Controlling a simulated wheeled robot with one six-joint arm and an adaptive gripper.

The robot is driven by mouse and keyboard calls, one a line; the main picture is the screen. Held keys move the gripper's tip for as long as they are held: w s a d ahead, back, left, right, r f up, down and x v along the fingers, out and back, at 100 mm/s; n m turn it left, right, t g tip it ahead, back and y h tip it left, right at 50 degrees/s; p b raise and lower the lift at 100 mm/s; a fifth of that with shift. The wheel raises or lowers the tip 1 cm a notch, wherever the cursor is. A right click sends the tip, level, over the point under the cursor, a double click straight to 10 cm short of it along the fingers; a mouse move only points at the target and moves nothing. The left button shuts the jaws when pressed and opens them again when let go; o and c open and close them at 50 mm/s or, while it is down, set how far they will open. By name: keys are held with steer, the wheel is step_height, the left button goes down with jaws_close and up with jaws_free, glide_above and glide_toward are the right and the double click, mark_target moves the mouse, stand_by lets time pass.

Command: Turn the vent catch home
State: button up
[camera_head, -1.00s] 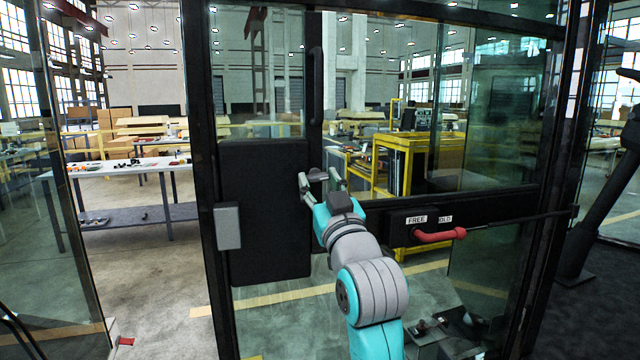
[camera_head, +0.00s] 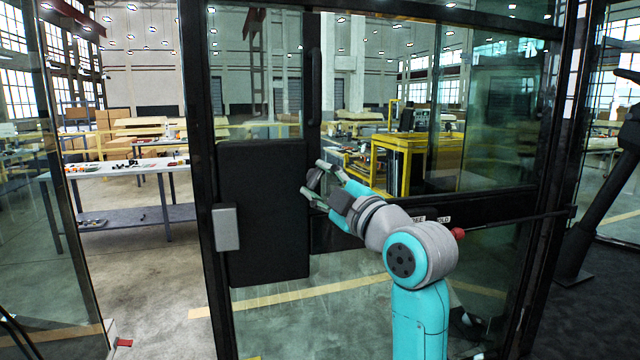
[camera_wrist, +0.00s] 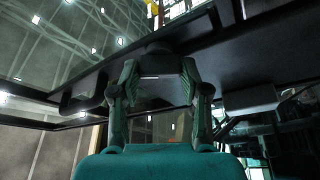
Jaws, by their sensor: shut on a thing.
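The vent catch, as I take it, is a small dark grey knob (camera_head: 314,179) by the right edge of the black door panel. My gripper (camera_head: 313,178) reaches it from the lower right, with one finger above and one below. The fingers are shut on the knob, and the wrist is tilted. In the wrist view, my gripper (camera_wrist: 159,78) has its two fingers on either side of a dark block (camera_wrist: 158,90) under a dark bar. The knob's base and its exact angle are hard to make out.
The black panel (camera_head: 262,215) carries a grey box (camera_head: 226,228) at its left. A vertical black handle (camera_head: 316,85) stands above the knob. Glass surrounds the frame.

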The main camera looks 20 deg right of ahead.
steer(key=n+g, duration=0.1)
steer(key=n, duration=0.2)
steer(key=n+g, duration=0.1)
steer(key=n, duration=0.2)
steer(key=shift+g, duration=0.3)
steer(key=shift+n, duration=0.3)
steer(key=o, duration=1.1)
steer(key=shift+o, duration=0.2)
steer(key=shift+d+r, duration=0.1)
steer(key=v, duration=1.2)
